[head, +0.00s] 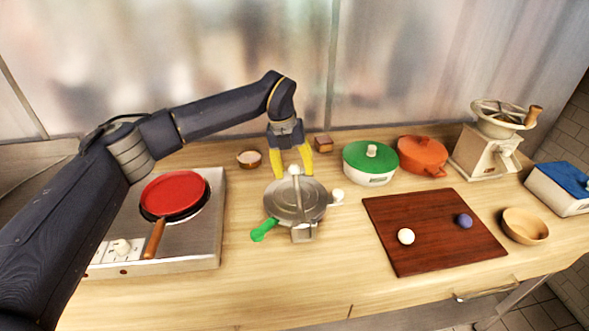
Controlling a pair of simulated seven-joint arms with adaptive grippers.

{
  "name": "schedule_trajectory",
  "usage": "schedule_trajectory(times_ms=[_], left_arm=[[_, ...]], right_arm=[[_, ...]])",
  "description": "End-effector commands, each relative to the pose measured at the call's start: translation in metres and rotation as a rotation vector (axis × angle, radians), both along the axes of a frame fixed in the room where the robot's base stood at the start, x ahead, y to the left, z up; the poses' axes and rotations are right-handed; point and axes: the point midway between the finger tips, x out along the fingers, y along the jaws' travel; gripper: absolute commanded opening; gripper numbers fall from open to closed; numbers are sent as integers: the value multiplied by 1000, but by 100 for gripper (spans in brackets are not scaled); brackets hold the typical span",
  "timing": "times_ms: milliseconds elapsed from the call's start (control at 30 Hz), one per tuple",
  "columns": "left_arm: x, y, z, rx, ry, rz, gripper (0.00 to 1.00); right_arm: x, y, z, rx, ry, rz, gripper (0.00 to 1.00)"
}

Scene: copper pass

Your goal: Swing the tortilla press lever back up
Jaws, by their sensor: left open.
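The tortilla press (312,213) stands on the wooden counter in the middle of the head view, a round grey metal plate with a bracket at its front. A narrow metal bar (297,188) lies across the plate and has a white knob (295,170) at its far end. A green handle (263,230) sticks out front left and another white knob (337,195) sits at the right. My left gripper (293,173) points down with its yellow fingers apart, one on each side of the far knob; contact is unclear. My right gripper is not in view.
A hob (215,235) with a red pan (174,191) stands left. A small bowl (249,159) and brown block (323,144) lie behind. A green-lidded pot (370,160), orange pot (422,155) and grinder (485,155) stand back right. A cutting board (425,257) holds two balls.

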Motion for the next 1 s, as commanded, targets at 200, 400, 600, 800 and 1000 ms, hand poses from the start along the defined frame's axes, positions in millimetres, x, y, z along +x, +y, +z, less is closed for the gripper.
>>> schedule_trajectory(times_ms=[200, 400, 600, 800, 1000], left_arm=[[0, 0, 0, 0, 0, 0, 51], [0, 0, 0, 0, 0, 0, 28], [0, 0, 0, 0, 0, -1, 5], [1, 0, 1, 0, -3, 0, 0], [1, -2, 3, -1, -12, -3, 0]], right_arm=[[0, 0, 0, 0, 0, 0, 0], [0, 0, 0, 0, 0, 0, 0], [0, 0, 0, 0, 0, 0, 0], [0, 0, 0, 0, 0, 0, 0], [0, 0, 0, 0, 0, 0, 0]])
